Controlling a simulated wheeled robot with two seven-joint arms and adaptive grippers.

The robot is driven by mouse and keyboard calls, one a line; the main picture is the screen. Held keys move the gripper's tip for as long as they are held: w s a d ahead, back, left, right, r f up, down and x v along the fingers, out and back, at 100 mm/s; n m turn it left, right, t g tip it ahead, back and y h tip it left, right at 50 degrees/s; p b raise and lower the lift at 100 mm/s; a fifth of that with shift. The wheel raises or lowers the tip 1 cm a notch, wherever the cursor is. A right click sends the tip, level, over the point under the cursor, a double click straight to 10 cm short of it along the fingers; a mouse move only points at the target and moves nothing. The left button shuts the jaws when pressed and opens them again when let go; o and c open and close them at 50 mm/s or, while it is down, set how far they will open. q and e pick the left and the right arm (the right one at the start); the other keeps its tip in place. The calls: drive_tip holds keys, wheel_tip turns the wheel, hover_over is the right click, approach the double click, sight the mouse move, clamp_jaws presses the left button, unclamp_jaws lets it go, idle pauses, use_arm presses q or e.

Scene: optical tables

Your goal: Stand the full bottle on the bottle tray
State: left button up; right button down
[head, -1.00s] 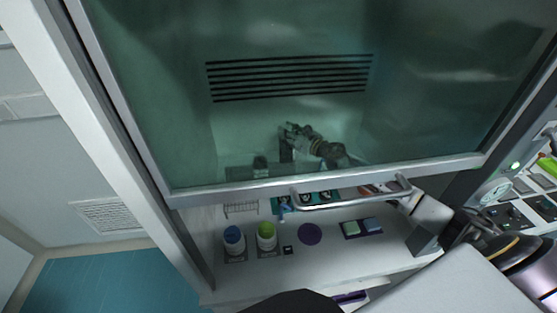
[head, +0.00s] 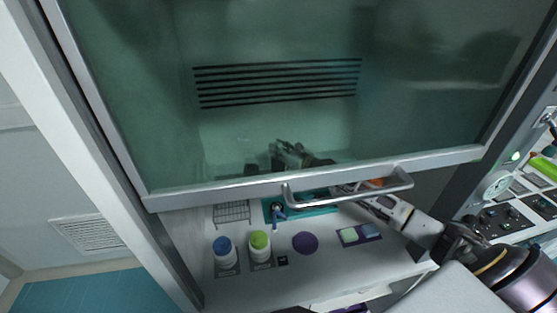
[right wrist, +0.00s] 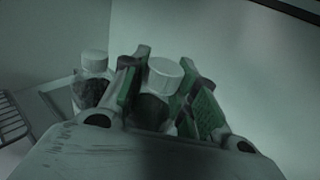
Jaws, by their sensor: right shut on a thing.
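In the right wrist view my right gripper (right wrist: 160,88) is shut on a white-capped bottle (right wrist: 165,72) with dark contents, one green-padded finger on either side. The fingers and wrist hide its lower part. Another white-capped bottle with dark contents (right wrist: 92,88) stands left of it on what looks like a flat, light-edged tray (right wrist: 57,97). In the head view my right gripper (head: 283,152) is behind the tinted glass, just right of that standing bottle (head: 251,169). Whether the held bottle touches anything underneath is hidden. My left gripper is not in view.
The glass sash with its bar handle (head: 350,194) hangs above my right forearm. A wire rack (head: 232,212), a teal mat (head: 322,209), a blue-capped bottle (head: 223,246), a green-capped bottle (head: 259,241) and a purple disc (head: 305,243) are on the front bench.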

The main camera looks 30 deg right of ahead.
idle(0.5)
drive_tip(key=shift+f+b, duration=1.45)
drive_tip(key=shift+f, duration=0.4)
drive_tip(key=shift+f+b, duration=0.1)
drive_tip(key=shift+b, duration=0.25)
drive_tip(key=c, duration=1.1)
unclamp_jaws()
